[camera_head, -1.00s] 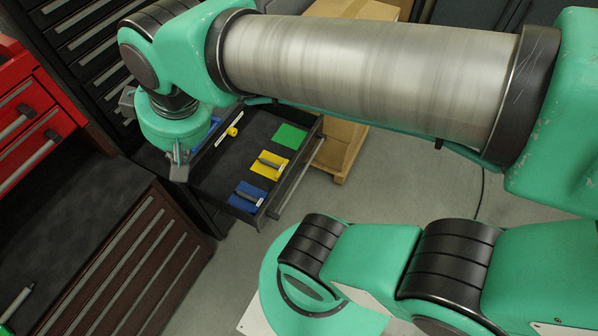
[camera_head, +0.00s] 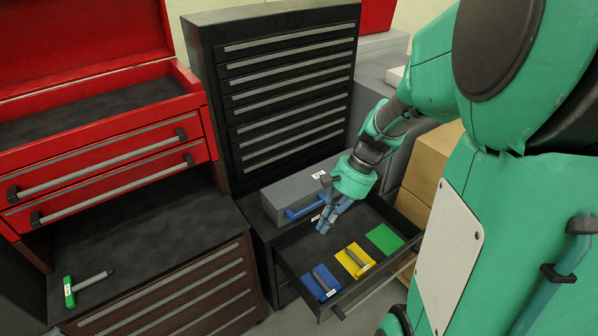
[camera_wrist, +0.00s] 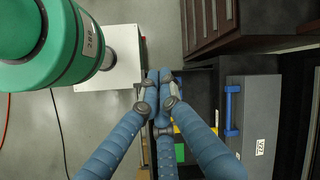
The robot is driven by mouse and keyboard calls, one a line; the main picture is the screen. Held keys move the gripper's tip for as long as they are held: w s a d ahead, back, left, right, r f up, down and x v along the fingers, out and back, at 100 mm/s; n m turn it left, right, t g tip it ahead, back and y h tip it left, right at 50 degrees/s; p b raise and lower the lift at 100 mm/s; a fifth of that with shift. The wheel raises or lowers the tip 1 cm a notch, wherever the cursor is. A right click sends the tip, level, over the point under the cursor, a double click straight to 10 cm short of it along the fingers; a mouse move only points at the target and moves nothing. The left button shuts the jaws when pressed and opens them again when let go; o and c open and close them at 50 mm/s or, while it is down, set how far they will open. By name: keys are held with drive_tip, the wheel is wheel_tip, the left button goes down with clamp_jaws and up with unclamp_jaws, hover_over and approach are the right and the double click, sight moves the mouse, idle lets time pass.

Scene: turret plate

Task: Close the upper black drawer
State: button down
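The upper black drawer (camera_head: 318,258) is pulled out from the low black cabinet at the lower middle of the head view. Its grey bar handle (camera_head: 378,287) runs along the front edge. A blue pad (camera_head: 320,284), a yellow pad (camera_head: 354,262) and a green pad (camera_head: 385,239) lie inside, with tools on the blue and yellow ones. My gripper (camera_head: 325,230) appears over the rear part of the drawer, pointing down; its height above it is unclear. In the wrist view the blue-grey fingers of my gripper (camera_wrist: 159,78) come together at the tips, with nothing visible between them.
A grey toolbox (camera_head: 297,193) with a blue handle sits behind the drawer. A red tool chest (camera_head: 105,145) and a brown cabinet (camera_head: 170,295) stand left, with a green-headed hammer (camera_head: 70,290) on top. Cardboard boxes (camera_head: 425,178) stand right of the drawer.

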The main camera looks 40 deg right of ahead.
sight(378, 274)
drive_tip(key=s+d+f+m+t+y, duration=0.1)
drive_tip(key=s+d+f+m+t, duration=0.25)
drive_tip(key=d+f, duration=0.3)
drive_tip(key=s+d+f+m+t+y+b, duration=0.1)
drive_tip(key=s+d+f+m+t+y, duration=0.1)
drive_tip(key=d+f+m, duration=0.5)
drive_tip(key=s+d+f+m+t+y, duration=0.1)
drive_tip(key=s+d+f+m+t, duration=0.15)
drive_tip(key=d+f, duration=0.45)
drive_tip(key=s+d+f+m+t+h, duration=0.2)
drive_tip(key=s+f+m+t+h, duration=0.2)
drive_tip(key=f, duration=0.7)
drive_tip(key=s+d+f+m+t+h+b, duration=0.1)
drive_tip(key=s+f+m+t+h, duration=0.4)
drive_tip(key=s+f+m, duration=0.3)
drive_tip(key=s+f, duration=0.3)
drive_tip(key=s, duration=0.1)
drive_tip(key=shift+d+m+b, duration=0.3)
drive_tip(key=shift+d+m, duration=0.05)
drive_tip(key=shift+m, duration=0.05)
drive_tip(key=shift+w, duration=0.1)
drive_tip(key=shift+w+b, duration=1.05)
drive_tip(key=shift+w, duration=5.8)
drive_tip(key=shift+w, duration=0.2)
